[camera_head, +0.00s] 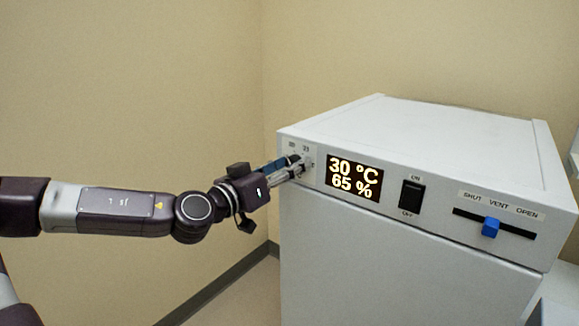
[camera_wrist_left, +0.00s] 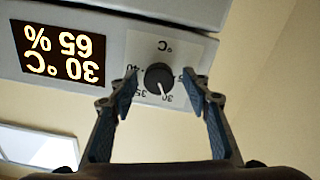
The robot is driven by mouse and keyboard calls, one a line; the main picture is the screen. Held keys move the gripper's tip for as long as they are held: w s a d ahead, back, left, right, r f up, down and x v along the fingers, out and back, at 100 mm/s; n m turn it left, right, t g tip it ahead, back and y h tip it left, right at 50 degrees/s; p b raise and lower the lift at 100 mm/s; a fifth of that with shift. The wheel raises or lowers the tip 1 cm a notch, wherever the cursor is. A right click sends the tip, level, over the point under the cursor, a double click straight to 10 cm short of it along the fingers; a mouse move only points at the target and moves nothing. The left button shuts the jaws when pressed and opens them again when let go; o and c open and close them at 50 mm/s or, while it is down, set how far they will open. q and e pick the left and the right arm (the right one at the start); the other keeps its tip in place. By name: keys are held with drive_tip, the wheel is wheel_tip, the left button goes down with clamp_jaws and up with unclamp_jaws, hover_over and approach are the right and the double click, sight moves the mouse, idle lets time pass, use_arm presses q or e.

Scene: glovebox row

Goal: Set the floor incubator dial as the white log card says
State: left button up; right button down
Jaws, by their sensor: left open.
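The floor incubator (camera_head: 400,240) is a white box with a front control strip. Its dial (camera_wrist_left: 158,79) is a black round knob with a white pointer on a white °C plate (camera_wrist_left: 145,45). In the left wrist view, which shows it upside down, the pointer is at or near the 30 mark. My left gripper (camera_head: 292,168) is open at the dial, with one finger on each side of the knob in the left wrist view (camera_wrist_left: 163,92). Whether the fingers touch it I cannot tell. In the head view the gripper mostly hides the dial. No white log card is in view.
The display (camera_head: 354,178) reads 30 °C and 65 %. Right of it are a black ON/OFF switch (camera_head: 412,195) and a blue vent slider (camera_head: 490,228) mid-slot between SHUT and OPEN. Bare beige walls (camera_head: 130,90) stand behind. The incubator's top (camera_head: 430,130) is clear.

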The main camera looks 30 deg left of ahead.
use_arm(q)
drive_tip(key=shift+w, duration=0.1)
idle(0.3)
drive_tip(key=c, duration=1.2)
drive_tip(key=shift+o, duration=0.2)
drive_tip(key=shift+d+f+m+b, duration=0.1)
drive_tip(key=shift+m+b, duration=1.65)
drive_tip(key=shift+m, duration=4.2)
drive_tip(key=shift+d+f+m+b, duration=0.1)
drive_tip(key=shift+m+b, duration=1.6)
drive_tip(key=shift+m, duration=4.55)
